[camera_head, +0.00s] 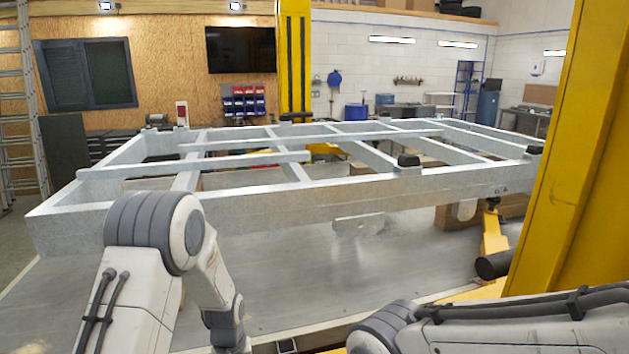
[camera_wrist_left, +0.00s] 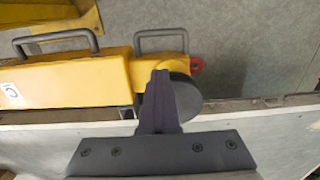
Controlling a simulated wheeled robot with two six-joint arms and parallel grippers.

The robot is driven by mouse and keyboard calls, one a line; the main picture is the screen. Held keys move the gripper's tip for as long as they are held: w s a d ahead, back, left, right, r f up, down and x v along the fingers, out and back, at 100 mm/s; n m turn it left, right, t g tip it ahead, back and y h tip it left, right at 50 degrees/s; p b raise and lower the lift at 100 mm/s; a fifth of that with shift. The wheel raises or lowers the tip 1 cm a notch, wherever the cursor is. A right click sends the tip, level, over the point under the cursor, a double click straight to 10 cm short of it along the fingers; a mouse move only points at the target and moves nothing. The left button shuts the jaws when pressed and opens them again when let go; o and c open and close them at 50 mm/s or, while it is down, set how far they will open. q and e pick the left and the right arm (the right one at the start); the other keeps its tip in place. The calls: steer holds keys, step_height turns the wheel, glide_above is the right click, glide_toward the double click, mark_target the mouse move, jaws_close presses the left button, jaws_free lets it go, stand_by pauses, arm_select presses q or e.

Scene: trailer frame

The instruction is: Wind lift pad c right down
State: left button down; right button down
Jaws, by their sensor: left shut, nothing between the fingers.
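In the left wrist view a yellow lift arm (camera_wrist_left: 70,85) carries a white round label (camera_wrist_left: 10,91) whose mark looks like a C. A round black pad (camera_wrist_left: 185,98) is at the arm's right end. My left gripper (camera_wrist_left: 160,75) is shut and empty, its fingers in front of the pad's left part and hiding some of it. I cannot tell whether they touch the pad. In the head view my left forearm comes in from the left and its gripper is out of sight at the bottom. My right arm shows at lower right, its gripper out of view.
A grey metal trailer frame (camera_head: 330,200) spans the head view above a grey floor plate. A yellow post (camera_head: 570,150) stands at right, with another yellow lift arm (camera_head: 492,238) beside it. Black handles (camera_wrist_left: 160,33) and a red knob (camera_wrist_left: 196,65) are near the pad.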

arm_select(q)
steer(key=shift+a+r, duration=0.1)
steer(key=shift+a, duration=0.25)
step_height(320, 180, up, 6)
steer(key=s+a+p, duration=0.1)
steer(key=a+p, duration=0.1)
steer(key=p, duration=0.3)
steer(key=shift+s, duration=0.35)
stand_by(0.9)
steer(key=shift+d, duration=0.1)
steer(key=s+d+r+m+b, duration=0.45)
steer(key=s+d+r, duration=0.45)
steer(key=d, duration=0.3)
steer(key=s+d+r+m+b, duration=0.1)
steer(key=s+r+m, duration=0.1)
steer(key=s, duration=0.5)
steer(key=s+d+r+m+h+b, duration=0.1)
steer(key=s+d+r+m, duration=0.1)
steer(key=s+m, duration=0.2)
steer(key=s, duration=0.3)
steer(key=shift+s, duration=0.2)
